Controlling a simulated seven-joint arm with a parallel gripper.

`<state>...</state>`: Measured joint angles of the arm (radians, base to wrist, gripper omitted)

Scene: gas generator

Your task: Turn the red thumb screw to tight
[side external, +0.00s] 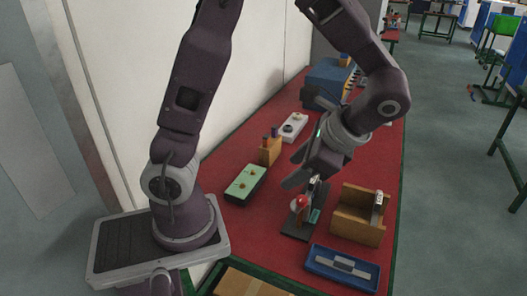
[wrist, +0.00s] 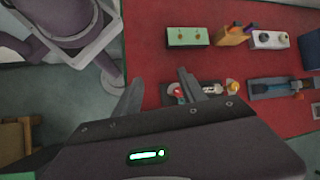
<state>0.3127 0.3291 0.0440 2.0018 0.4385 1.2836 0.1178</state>
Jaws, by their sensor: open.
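The red thumb screw (side external: 301,202) shows as a small red knob on a dark-based fixture (side external: 296,226) on the red table. In the wrist view the red knob (wrist: 178,91) shows beside the right finger. My gripper (side external: 296,177) is open and empty, above and close to the fixture, in the side view. Its fingers (wrist: 160,88) stand apart in the wrist view. I cannot tell whether a finger touches the screw. The far side of the fixture is partly hidden by my gripper.
A wooden holder (side external: 352,228) stands close to the right of the fixture. A blue tray (side external: 320,273) lies in front. A green-topped box (side external: 246,180), a wooden block (side external: 270,150), a white device (side external: 291,127) and a blue machine (side external: 328,80) stand further back. Bare red table lies between them.

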